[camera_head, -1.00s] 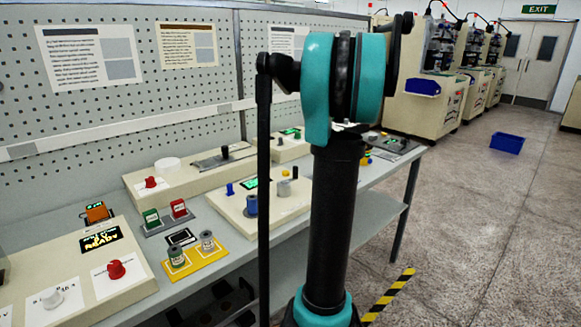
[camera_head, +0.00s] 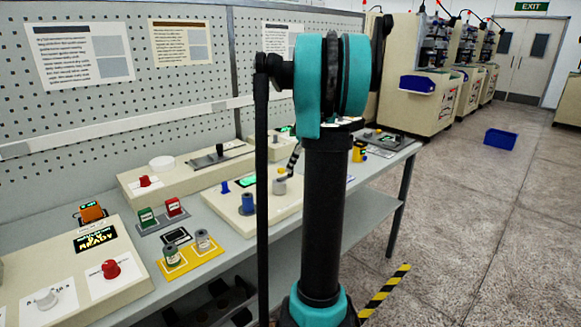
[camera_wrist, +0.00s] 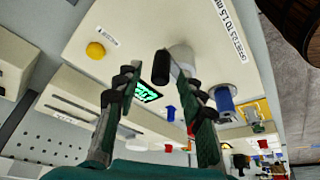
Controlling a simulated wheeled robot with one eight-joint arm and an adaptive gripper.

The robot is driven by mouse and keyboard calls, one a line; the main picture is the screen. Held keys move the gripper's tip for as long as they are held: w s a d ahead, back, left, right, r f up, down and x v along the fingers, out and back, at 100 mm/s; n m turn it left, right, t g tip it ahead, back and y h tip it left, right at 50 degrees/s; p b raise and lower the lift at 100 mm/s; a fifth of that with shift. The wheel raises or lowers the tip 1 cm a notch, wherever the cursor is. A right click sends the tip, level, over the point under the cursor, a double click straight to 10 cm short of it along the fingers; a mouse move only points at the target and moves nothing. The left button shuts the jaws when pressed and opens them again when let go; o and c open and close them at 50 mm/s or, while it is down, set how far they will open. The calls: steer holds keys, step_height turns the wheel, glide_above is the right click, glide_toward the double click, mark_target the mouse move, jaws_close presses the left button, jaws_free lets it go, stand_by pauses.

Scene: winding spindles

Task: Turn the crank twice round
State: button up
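The crank is on a cream box (camera_head: 222,201) on the bench. In the wrist view its pale round hub (camera_wrist: 182,56) and upright black handle (camera_wrist: 161,68) show near the top of that box's face. My gripper (camera_wrist: 148,68) is open, its two fingers apart on either side of the handle's near end; I cannot tell whether either touches it. In the head view my gripper (camera_head: 294,158) shows as a dark finger just above the grey hub (camera_head: 279,186); my arm hides the rest.
A yellow knob (camera_wrist: 95,50), a green display (camera_wrist: 140,92) and a blue spool (camera_wrist: 225,103) share the box face. A yellow tray (camera_head: 206,255) with two small cylinders lies in front. Another box with a red knob (camera_head: 111,268) stands at left. Floor to the right is mostly clear.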

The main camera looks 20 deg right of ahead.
steer(key=shift+w+a+f, duration=0.15)
steer(key=shift+a+f, duration=0.05)
steer(key=shift+f, duration=0.5)
steer(key=shift+c, duration=0.3)
jaws_close()
